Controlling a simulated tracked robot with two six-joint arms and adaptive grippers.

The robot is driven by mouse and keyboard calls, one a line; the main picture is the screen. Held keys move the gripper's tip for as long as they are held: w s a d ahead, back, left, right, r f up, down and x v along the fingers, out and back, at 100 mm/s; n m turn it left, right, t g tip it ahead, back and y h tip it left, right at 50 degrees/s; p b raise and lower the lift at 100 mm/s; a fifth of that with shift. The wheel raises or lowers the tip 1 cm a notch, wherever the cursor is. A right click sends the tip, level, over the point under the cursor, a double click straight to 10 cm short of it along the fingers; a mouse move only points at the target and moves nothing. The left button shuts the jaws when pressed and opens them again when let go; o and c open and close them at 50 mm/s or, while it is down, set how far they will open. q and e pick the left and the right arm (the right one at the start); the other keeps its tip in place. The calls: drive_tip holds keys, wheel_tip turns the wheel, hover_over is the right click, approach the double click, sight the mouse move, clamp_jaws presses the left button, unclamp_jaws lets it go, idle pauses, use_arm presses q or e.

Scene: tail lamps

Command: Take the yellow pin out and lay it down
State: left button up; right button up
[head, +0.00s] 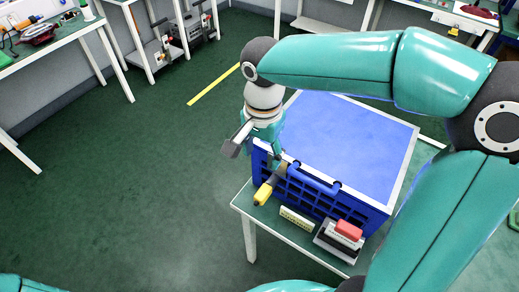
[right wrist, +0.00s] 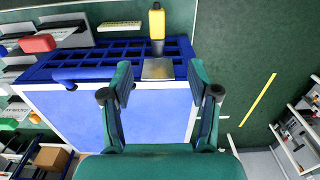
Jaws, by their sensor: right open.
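The yellow pin (head: 263,194) shows at the left front corner of a blue grid-walled crate (head: 325,197). In the right wrist view the yellow part (right wrist: 157,23) stands out beyond the grid, and a flat grey metal piece (right wrist: 157,69) lies in line with it, nearer to my fingers. I cannot tell whether the two are joined. My right gripper (head: 271,150) is above that corner. In the right wrist view its open fingers (right wrist: 161,76) stand on either side of the grey piece, with a gap on both sides. My left gripper is not in view.
The crate has a pale blue top and stands on a white-edged table (head: 245,207). A cream strip (head: 297,218) and a red block (head: 349,230) on grey-white pieces lie in front of it. Green floor with a yellow line (head: 213,84) is free to the left.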

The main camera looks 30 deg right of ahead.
sight(263, 191)
drive_tip(key=f, duration=1.6)
drive_tip(key=shift+s+d+f, duration=0.2)
clamp_jaws()
